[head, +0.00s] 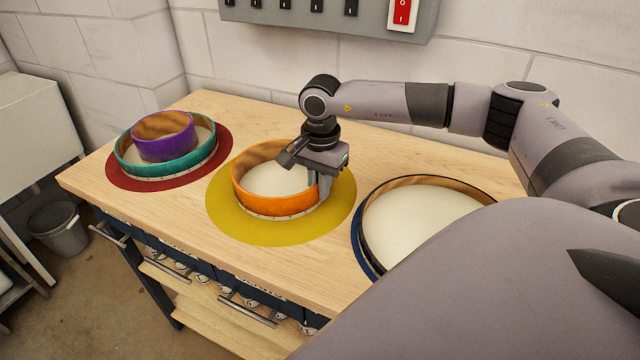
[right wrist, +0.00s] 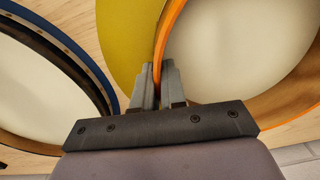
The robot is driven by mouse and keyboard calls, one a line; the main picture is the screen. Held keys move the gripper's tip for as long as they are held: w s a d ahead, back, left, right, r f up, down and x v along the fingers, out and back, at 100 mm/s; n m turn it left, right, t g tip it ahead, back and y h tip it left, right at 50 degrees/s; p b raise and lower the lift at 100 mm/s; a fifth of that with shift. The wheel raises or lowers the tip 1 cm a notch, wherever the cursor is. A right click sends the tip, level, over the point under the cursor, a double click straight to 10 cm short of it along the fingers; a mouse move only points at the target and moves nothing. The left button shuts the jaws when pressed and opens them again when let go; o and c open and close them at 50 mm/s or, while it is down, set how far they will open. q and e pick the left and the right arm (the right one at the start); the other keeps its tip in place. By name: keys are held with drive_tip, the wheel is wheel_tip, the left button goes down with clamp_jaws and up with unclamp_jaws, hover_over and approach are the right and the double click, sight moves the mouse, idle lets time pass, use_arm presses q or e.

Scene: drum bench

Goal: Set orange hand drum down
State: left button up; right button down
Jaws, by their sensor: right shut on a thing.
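The orange hand drum (head: 277,206) is a shallow ring with a pale inside. It is over the yellow round mat (head: 232,224) in the middle of the bench, level, and appears to rest on it. My right gripper (head: 324,186) is shut on the drum's right rim. In the right wrist view the two fingers (right wrist: 160,88) pinch the orange rim (right wrist: 170,28), with the yellow mat (right wrist: 122,30) beside it. Any small gap under the drum cannot be told. My left gripper is not in view.
A purple drum (head: 163,137) sits inside a teal drum (head: 190,168) on a red mat (head: 125,180) at left. A large dark-rimmed drum (head: 420,215) on a blue mat (head: 360,250) is at right. The wooden bench (head: 180,220) is bare between mats. A switch panel hangs behind.

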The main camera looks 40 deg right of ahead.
drive_tip(key=c, duration=1.2)
unclamp_jaws()
wheel_tip(320, 180, up, 12)
drive_tip(key=shift+r+b, duration=0.15)
drive_tip(key=shift+b, duration=0.15)
drive_tip(key=shift+s, duration=0.15)
